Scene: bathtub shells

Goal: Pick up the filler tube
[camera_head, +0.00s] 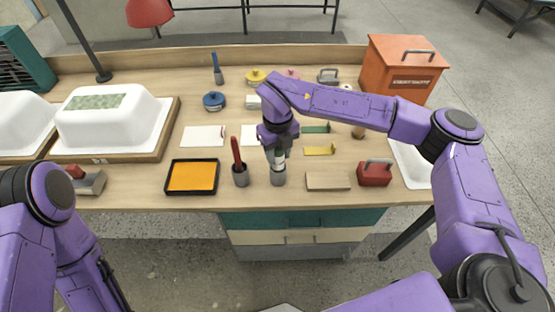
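A tube (279,160), most likely the filler tube, stands upright in a grey cup (278,180) near the front edge of the workbench. Only a pale, dark-marked part of it shows; its upper end is hidden by my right gripper. My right gripper (279,150) points down right over the tube, with its fingers at the tube's upper part. I cannot tell whether the fingers are closed on it. My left arm hangs low at the left, and its gripper is not visible.
Left of the tube, another grey cup (241,179) holds a red-handled tool (236,150). An orange tray (192,177) lies further left, with white tub shells (108,120) behind it. Right are a beige block (328,181), a red box (374,175) and an orange toolbox (402,70).

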